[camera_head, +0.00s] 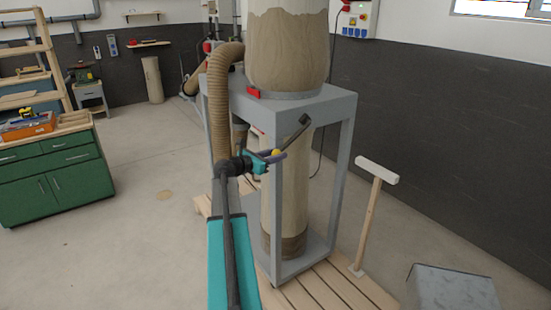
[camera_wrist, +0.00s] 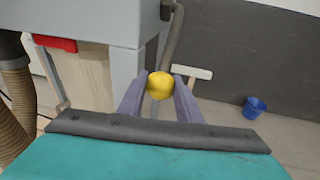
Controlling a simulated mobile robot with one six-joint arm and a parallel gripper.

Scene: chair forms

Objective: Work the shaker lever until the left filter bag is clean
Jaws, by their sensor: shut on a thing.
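My gripper (camera_head: 272,157) is shut on the yellow ball knob (camera_wrist: 159,86) of the shaker lever, at the front of the grey frame. In the wrist view, the two purple fingers (camera_wrist: 161,92) lie on either side of the knob. The dark lever rod (camera_wrist: 173,38) runs up from it to a dark pivot piece. A large filter bag (camera_head: 288,50) stands on top of the frame, pale above and darker tan below a ragged line. Its top is out of view. Whether it is the left bag I cannot tell.
The grey frame (camera_head: 347,140) stands on a wooden pallet, with a lower bag (camera_head: 284,205) and a ribbed hose (camera_head: 219,95). A T-shaped stand (camera_head: 371,205) and a grey metal box (camera_head: 450,290) are at right. A blue bucket (camera_wrist: 254,107) stands by the wall.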

